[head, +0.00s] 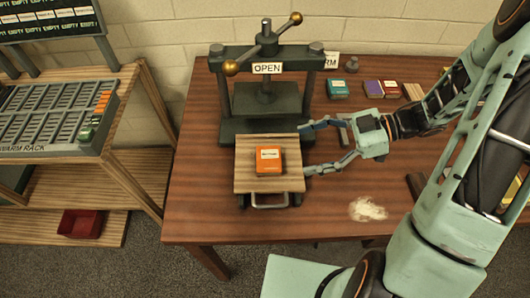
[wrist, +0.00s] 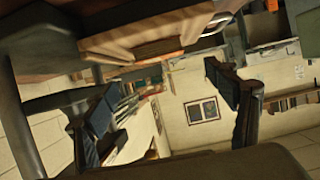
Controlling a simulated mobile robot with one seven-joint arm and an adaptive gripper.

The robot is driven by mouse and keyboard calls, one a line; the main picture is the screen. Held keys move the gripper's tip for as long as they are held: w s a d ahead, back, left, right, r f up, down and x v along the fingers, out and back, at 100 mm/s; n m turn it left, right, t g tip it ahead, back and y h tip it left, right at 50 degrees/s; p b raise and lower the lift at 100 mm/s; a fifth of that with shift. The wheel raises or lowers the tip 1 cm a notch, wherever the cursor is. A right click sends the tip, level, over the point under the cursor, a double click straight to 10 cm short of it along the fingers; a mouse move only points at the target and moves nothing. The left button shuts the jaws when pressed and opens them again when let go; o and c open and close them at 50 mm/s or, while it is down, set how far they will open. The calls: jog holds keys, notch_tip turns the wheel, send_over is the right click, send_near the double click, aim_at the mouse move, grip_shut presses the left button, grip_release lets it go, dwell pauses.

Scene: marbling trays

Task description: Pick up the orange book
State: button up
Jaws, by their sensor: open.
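The orange book (head: 268,162) with a white label lies flat on the wooden board (head: 246,182) of the press's pulled-out tray in the head view. My gripper (head: 305,148) is open and empty at the right edge of the board, with its fingers spread toward the book. A gap remains between the fingertips and the book. In the wrist view, the two dark fingers of my gripper (wrist: 168,102) are wide apart with nothing between them. A wooden board edge (wrist: 150,30) shows at the top there; I cannot make out the book clearly.
The press (head: 263,105) with an "OPEN" sign stands behind the board. Small coloured books (head: 373,88) lie at the back right of the table (head: 200,200). A pale patch (head: 367,210) lies at the front right. A slotted rack (head: 50,118) and a red bin (head: 82,223) are at left.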

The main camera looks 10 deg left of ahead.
aim_at(270, 159)
jog(key=x, duration=1)
jog(key=shift+s+a+p, duration=0.1)
jog(key=shift+a+p, duration=0.2)
jog(key=c, duration=1.3)
